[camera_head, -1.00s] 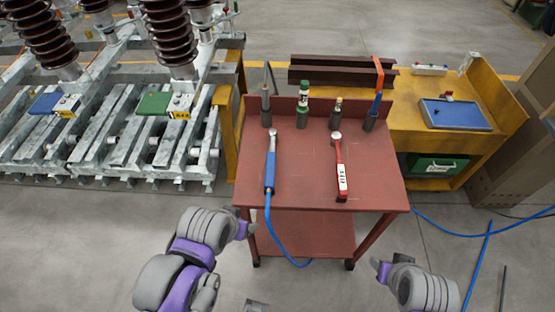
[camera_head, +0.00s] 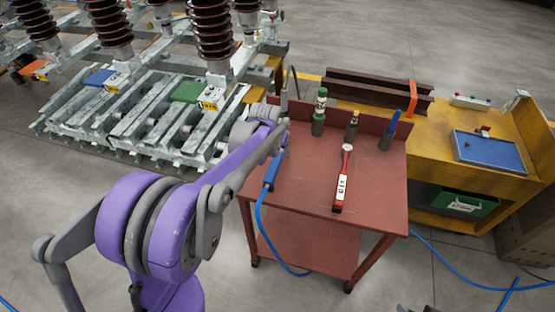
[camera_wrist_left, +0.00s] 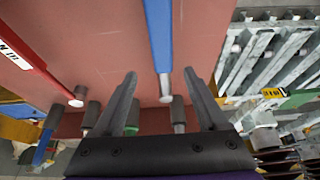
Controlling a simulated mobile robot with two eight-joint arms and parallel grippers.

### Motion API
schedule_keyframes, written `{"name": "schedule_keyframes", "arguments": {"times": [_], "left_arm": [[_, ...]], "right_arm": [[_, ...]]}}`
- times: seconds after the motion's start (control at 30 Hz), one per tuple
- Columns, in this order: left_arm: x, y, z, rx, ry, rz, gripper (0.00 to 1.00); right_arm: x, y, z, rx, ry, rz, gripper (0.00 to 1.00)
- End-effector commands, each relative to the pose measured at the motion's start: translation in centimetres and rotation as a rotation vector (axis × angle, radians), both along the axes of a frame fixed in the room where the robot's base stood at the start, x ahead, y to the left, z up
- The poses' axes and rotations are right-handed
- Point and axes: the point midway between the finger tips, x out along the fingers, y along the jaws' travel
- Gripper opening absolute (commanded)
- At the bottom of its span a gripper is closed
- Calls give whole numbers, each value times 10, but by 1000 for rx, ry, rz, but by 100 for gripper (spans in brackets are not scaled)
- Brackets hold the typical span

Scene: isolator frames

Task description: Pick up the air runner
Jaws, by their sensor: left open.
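The air runner is a slim blue-handled tool (camera_head: 272,173) with a metal neck, lying on the left side of the red cart top (camera_head: 310,185). A blue hose trails from its near end. My left gripper (camera_head: 282,142) is over its far end and partly hides it. In the left wrist view, the air runner (camera_wrist_left: 159,35) lies between the two spread fingers of my left gripper (camera_wrist_left: 161,74). The fingers are open, and I cannot tell whether they touch it. My right gripper is not in view.
A red torque wrench (camera_head: 342,180) lies to the right on the cart. Several holders with tools, including a green-capped one (camera_head: 319,105), stand along its back edge. A yellow bench (camera_head: 460,180) stands to the right. A blue hose (camera_head: 450,268) lies on the floor.

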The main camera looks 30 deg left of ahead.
Motion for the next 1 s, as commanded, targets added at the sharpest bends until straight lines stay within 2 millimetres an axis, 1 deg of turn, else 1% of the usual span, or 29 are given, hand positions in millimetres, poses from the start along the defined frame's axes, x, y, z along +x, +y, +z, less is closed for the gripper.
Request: {"name": "schedule_keyframes", "arguments": {"times": [0.03, 0.1, 0.37, 0.6, 0.73, 0.93, 0.97, 1.0], "left_arm": [[4, 1, -9, 0, 0, -1, 75], [7, 1, -18, 0, 0, -1, 75], [14, 4, -38, 0, 0, -1, 75], [26, 10, -70, 1, -1, -2, 75], [29, 11, -77, 1, -1, -1, 75], [29, 11, -78, 1, -1, -1, 75], [29, 11, -78, 1, -1, -1, 71], [28, 11, -78, 1, -1, -1, 64]], "right_arm": [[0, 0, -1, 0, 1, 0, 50], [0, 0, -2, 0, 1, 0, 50], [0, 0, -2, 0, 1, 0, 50], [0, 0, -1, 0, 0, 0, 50], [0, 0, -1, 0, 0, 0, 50], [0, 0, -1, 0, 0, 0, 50], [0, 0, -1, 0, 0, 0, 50], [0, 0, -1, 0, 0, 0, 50]]}}
